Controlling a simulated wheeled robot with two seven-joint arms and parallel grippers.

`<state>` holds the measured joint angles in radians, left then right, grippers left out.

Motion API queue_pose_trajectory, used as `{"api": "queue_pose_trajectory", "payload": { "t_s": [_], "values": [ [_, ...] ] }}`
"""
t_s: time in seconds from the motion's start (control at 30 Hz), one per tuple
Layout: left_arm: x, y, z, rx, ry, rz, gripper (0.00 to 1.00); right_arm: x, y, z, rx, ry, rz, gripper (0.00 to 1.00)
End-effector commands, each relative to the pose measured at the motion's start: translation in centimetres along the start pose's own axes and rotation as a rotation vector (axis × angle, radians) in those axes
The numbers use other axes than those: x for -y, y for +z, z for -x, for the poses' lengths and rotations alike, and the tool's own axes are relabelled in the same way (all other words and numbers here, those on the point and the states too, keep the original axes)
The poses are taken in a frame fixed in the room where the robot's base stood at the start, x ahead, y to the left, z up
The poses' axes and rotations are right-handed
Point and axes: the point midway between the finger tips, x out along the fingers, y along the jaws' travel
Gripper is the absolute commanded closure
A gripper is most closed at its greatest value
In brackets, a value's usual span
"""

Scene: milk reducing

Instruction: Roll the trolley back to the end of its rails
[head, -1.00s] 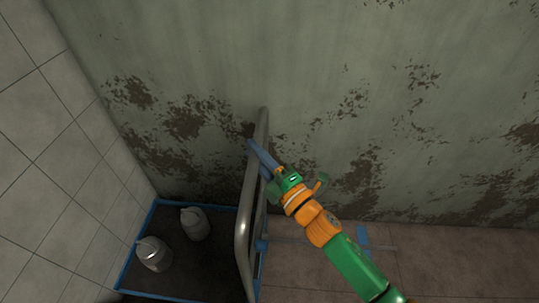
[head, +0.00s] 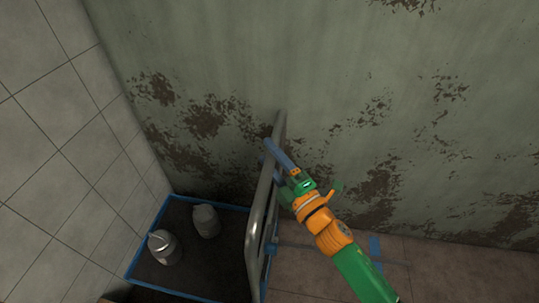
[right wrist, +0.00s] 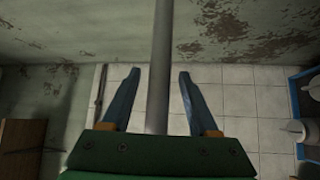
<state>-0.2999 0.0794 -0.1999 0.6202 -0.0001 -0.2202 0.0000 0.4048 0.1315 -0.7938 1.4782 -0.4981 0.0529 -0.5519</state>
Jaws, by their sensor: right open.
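The trolley is a dark platform with a blue rim (head: 149,236) and a tall grey tube handle (head: 256,215) at its right end, near the wall. Two grey jugs (head: 165,248) (head: 206,221) stand on it. My right gripper (head: 267,152) is at the upper part of the handle, its blue fingers open. In the right wrist view the handle tube (right wrist: 160,50) runs between the two fingers (right wrist: 160,74), with a gap on each side. Part of the trolley's blue rim (right wrist: 294,100) shows at the right there. My left gripper is out of view.
A peeling green wall (head: 330,100) stands behind and a tiled wall (head: 60,150) at the left. Blue strips (head: 376,252) lie on the tiled floor right of the trolley, where the floor is otherwise clear. A brown wooden object (right wrist: 20,145) shows at the left in the wrist view.

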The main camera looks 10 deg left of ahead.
Motion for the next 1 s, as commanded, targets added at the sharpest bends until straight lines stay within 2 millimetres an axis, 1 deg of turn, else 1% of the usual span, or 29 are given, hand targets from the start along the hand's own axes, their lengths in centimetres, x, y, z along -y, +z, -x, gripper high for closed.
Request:
{"api": "queue_pose_trajectory", "payload": {
  "t_s": [0.2,0.33,0.43,0.8,0.87,0.9,0.97,1.0],
  "values": [
    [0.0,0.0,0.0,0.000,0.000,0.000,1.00,0.2,-0.1,4.5,-0.001,-0.004,0.000,0.39],
    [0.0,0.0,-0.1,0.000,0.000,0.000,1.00,0.2,-0.1,6.3,-0.001,-0.003,-0.001,0.39],
    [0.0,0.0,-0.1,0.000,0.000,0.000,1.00,0.1,-0.1,6.7,-0.002,-0.002,0.000,0.39],
    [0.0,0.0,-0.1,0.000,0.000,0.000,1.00,0.1,0.0,6.6,0.002,-0.004,-0.004,0.39],
    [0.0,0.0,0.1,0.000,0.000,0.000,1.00,0.9,0.8,6.8,0.031,-0.026,-0.035,0.39],
    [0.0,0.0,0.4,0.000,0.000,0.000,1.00,2.1,1.9,7.1,0.073,-0.057,-0.079,0.39],
    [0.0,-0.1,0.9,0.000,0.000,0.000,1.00,5.0,4.4,8.2,0.173,-0.126,-0.185,0.39],
    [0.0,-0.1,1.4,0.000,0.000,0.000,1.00,7.6,6.2,9.6,0.260,-0.182,-0.277,0.39]
  ]
}}
